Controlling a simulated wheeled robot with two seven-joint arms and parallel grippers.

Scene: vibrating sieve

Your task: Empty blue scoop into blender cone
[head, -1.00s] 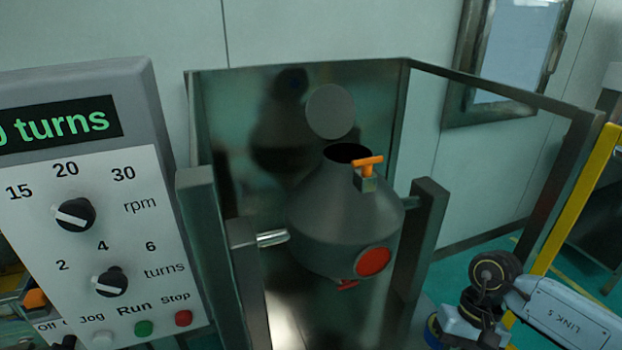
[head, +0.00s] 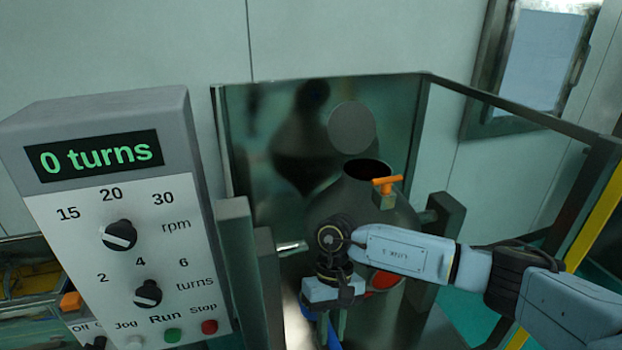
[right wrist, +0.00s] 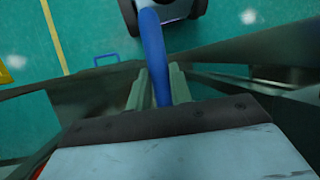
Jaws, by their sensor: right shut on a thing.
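The blender cone (head: 400,212) is a dark grey vessel with an open round mouth (head: 368,171) at its top and an orange-handled latch (head: 386,186) beside the mouth. My right gripper (head: 332,330) is in front of the cone, lower than the mouth, and points down. It is shut on the blue scoop (head: 333,336), of which only a bit shows at the bottom edge. In the right wrist view the scoop's blue handle (right wrist: 153,50) runs between the fingers (right wrist: 156,88); its bowl and contents cannot be made out. My left gripper is not in view.
A control panel (head: 180,275) reading "0 turns" stands at the left. Metal posts (head: 440,215) flank the cone, and a guard frame (head: 520,108) surrounds it behind and to the right. A round grey disc (head: 352,128) shows above the mouth.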

